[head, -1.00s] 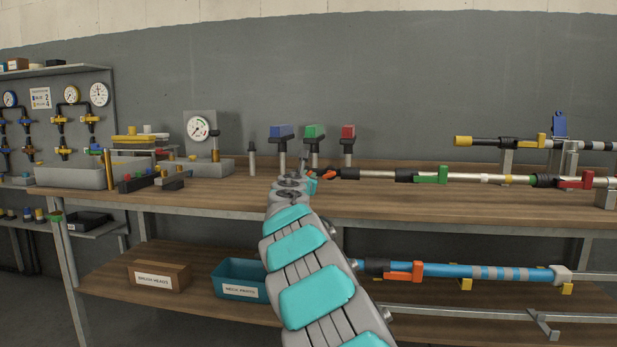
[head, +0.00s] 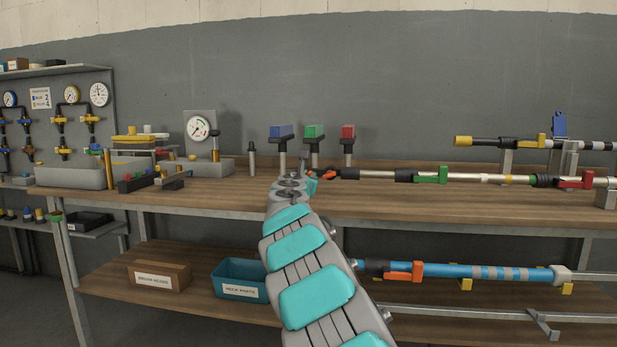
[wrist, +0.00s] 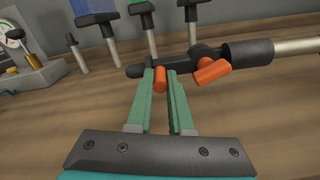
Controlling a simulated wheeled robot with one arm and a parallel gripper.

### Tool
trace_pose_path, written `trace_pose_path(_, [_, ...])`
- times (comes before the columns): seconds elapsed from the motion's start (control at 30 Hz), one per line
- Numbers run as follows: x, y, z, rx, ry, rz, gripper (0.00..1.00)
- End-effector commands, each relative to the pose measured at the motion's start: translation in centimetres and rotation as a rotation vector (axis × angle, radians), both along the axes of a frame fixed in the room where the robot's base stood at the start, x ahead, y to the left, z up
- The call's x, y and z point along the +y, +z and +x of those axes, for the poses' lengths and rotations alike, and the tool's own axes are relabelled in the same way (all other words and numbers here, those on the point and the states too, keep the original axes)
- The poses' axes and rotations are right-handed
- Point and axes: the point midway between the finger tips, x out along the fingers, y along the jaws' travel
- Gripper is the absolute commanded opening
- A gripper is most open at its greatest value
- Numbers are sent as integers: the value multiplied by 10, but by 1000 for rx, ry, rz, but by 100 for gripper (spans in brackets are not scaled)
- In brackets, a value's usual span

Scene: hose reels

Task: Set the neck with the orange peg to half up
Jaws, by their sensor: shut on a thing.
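The orange peg (wrist: 160,80) sits between the two green fingers of my gripper (wrist: 161,85) in the wrist view, and the gripper is shut on it. The peg sticks out of the dark neck (wrist: 183,64), which runs left from a joint at the end of a pipe (wrist: 295,46). The neck looks roughly in line with the pipe; its exact angle is hard to tell. A second orange piece (wrist: 212,70), like a lever, is beside the joint, right of my fingers. In the head view my gripper (head: 313,182) is small and partly hidden by my arm.
Blue (head: 281,131), green (head: 314,131) and red (head: 348,131) blocks on posts stand behind the neck. The pipe carries a green lever (head: 430,174) and a red one (head: 576,182) farther right. A blue tube (head: 470,272) lies below the bench. A gauge (head: 198,128) stands left.

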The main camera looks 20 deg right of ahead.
Motion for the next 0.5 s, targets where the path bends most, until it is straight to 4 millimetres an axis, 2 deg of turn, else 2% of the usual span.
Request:
trace_pose_path(0.27, [0, 1, 0, -8, 0, 12, 0])
trace_pose_path(0.5, [0, 7, 0, -63, -1, 94, 0])
